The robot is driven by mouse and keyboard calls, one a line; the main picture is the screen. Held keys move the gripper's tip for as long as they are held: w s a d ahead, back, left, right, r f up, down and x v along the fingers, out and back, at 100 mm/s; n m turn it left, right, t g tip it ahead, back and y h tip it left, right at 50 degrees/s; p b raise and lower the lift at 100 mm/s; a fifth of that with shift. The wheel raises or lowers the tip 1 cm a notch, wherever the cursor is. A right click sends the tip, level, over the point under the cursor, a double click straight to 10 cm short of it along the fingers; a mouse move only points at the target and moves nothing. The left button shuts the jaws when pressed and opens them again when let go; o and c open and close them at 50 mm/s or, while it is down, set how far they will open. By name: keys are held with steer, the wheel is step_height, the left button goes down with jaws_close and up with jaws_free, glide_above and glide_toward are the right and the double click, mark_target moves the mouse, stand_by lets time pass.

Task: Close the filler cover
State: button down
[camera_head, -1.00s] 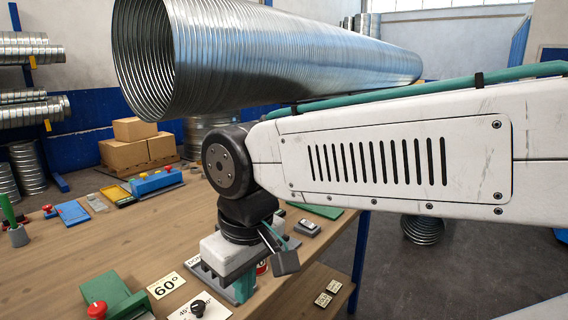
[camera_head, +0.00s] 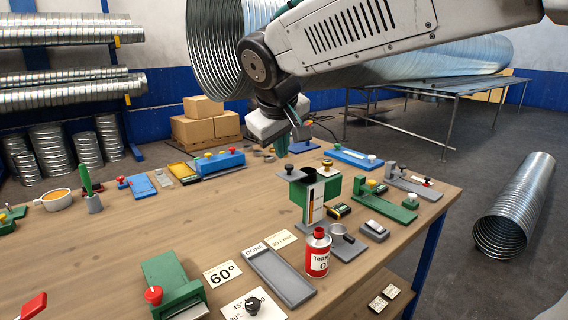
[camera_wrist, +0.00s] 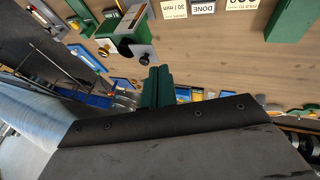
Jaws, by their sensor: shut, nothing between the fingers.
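The green and white oil box (camera_head: 317,198) stands on the bench, with a dark round filler opening (camera_head: 309,171) in its top. A grey cover plate with a dark knob (camera_head: 290,173) sticks out to the left of the opening, so the cover appears swung aside. In the wrist view the box (camera_wrist: 128,22) is upper left, with the grey plate (camera_wrist: 125,45) at its edge. My gripper (camera_head: 282,150) is shut and empty, its green fingers pointing down above and apart from the cover. The fingers also show in the wrist view (camera_wrist: 157,84).
A grey DONE tray (camera_head: 282,277) lies to the left. Green fixtures (camera_head: 388,200) stand to the right. Bare wood lies left of the box.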

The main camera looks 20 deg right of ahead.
steer(key=w+a, duration=0.2)
steer(key=w, duration=0.2)
glide_toward(283, 174)
step_height(283, 174, down, 2)
steer(key=a, duration=0.3)
steer(key=shift+n+t, duration=0.3)
steer(key=d, duration=0.1)
steer(key=w+d+f, duration=0.1)
steer(key=d, duration=0.2)
steer(key=shift+w+f, duration=0.2)
steer(key=shift+f, duration=0.1)
